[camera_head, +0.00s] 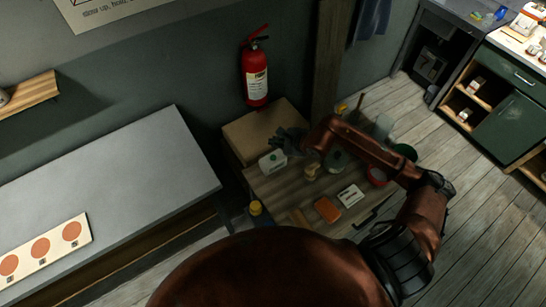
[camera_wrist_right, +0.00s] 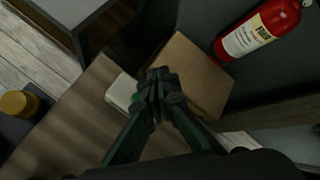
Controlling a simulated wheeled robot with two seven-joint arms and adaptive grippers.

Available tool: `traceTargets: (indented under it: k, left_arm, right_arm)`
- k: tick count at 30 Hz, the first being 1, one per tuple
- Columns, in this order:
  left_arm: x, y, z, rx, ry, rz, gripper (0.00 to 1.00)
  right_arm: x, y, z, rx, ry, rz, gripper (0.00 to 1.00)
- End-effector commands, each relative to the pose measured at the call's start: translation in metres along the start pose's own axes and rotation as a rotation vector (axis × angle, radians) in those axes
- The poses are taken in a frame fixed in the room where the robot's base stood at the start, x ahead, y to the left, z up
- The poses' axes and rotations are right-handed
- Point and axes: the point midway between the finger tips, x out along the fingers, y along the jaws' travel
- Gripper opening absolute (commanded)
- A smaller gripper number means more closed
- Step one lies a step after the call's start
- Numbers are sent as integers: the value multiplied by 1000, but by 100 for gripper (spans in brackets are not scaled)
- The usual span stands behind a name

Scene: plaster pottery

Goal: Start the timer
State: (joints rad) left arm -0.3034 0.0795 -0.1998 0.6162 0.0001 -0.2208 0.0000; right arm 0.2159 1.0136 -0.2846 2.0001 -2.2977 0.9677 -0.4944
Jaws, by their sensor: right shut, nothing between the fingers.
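A small white box with a green mark, which looks like the timer (camera_head: 272,161), sits at the far left corner of the small wooden table. My right gripper (camera_head: 290,139) is shut and empty, just behind and to the right of it. In the right wrist view, the shut fingertips (camera_wrist_right: 157,84) appear beside the white box (camera_wrist_right: 121,91), partly covering it; I cannot tell whether they touch it. My left gripper is not in view.
The wooden table (camera_head: 284,193) also holds an orange block (camera_head: 327,209), a white item (camera_head: 351,195) and a red round item (camera_head: 377,175). A cardboard box (camera_head: 253,129) stands behind, below a fire extinguisher (camera_head: 255,78). A grey workbench (camera_head: 130,180) is at left.

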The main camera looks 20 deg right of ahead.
Motion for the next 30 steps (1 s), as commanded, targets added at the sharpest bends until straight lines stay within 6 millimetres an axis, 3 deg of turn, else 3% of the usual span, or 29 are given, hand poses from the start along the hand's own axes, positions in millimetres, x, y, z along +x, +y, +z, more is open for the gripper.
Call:
traceTargets:
  k: [2, 5, 13, 19, 30]
  left_arm:
    - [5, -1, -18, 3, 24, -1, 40]
    - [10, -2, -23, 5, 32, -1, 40]
    - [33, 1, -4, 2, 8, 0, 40]
    - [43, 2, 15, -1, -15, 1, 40]
    - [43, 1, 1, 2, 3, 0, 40]
  right_arm:
    - [7, 6, -6, 2, 2, 3, 0]
    - [17, 13, -13, 2, 2, 3, 0]
    - [44, 33, -33, 0, 1, 2, 0]
    - [53, 39, -39, 0, 0, 1, 0]
    - [52, 38, -38, 0, 0, 0, 0]
